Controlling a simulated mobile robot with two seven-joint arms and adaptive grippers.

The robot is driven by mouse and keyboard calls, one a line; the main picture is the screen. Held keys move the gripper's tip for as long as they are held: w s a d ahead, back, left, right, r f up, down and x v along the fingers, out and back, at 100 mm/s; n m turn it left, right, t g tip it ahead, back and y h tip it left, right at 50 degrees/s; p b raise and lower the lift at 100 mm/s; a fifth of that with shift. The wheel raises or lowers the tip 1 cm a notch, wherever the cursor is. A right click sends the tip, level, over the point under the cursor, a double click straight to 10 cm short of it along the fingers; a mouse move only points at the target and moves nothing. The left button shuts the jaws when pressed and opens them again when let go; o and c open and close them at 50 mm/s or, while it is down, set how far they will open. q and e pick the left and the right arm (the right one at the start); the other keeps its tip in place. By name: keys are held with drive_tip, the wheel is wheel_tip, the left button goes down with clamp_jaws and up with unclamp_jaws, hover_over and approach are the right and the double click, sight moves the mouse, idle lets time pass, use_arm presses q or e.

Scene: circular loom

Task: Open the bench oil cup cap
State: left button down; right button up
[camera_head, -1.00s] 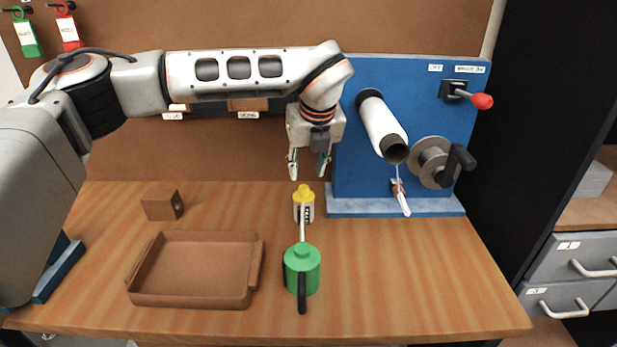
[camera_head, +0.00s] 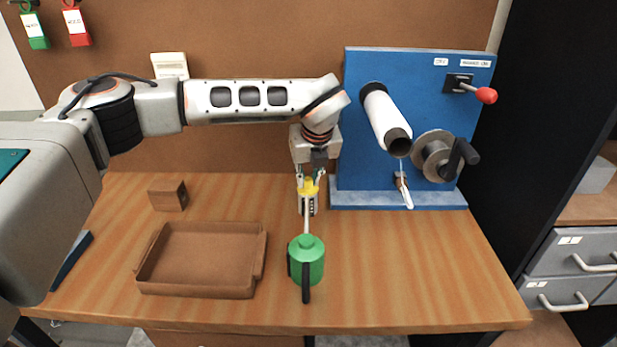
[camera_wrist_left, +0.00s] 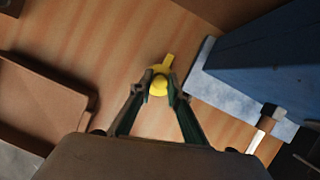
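The bench oil cup (camera_head: 308,206) is a small pale cylinder with a dark marked window, standing upright on the bench behind the green oil can. Its yellow cap (camera_head: 309,187) is on top; in the left wrist view the round yellow cap (camera_wrist_left: 159,86) has a short tab. My left gripper (camera_head: 309,178) points down over the cup. In the left wrist view its fingertips (camera_wrist_left: 158,83) lie against both sides of the cap, seemingly gripping it. The cup body is hidden below the cap in that view. My right gripper is not in view.
A green oil can (camera_head: 306,262) stands in front, its spout overlapping the cup in view. A brown tray (camera_head: 200,290) and wooden block (camera_head: 168,196) are left. The blue machine (camera_head: 360,130) with roller and crank stands close right. The bench's right front is clear.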

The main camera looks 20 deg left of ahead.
use_arm(q)
drive_tip(key=shift+w+d+f+n+b, duration=0.1)
drive_tip(key=shift+w+d+n+b, duration=0.2)
drive_tip(key=shift+n+b, duration=0.4)
drive_tip(key=shift+d+n+g+y, duration=0.3)
drive_tip(key=shift+n+y, duration=0.1)
drive_tip(key=shift+n, duration=0.1)
drive_tip(key=shift+w+d+n, duration=0.1)
drive_tip(key=shift+d+n, duration=0.05)
drive_tip(key=shift+n, duration=0.35)
drive_tip(key=shift+w+d+n+g+y+b, duration=0.15)
drive_tip(key=shift+n+g+y+b, duration=0.2)
drive_tip(key=shift+n, duration=0.35)
drive_tip(key=c, duration=2)
unclamp_jaws()
drive_tip(key=shift+o, duration=0.5)
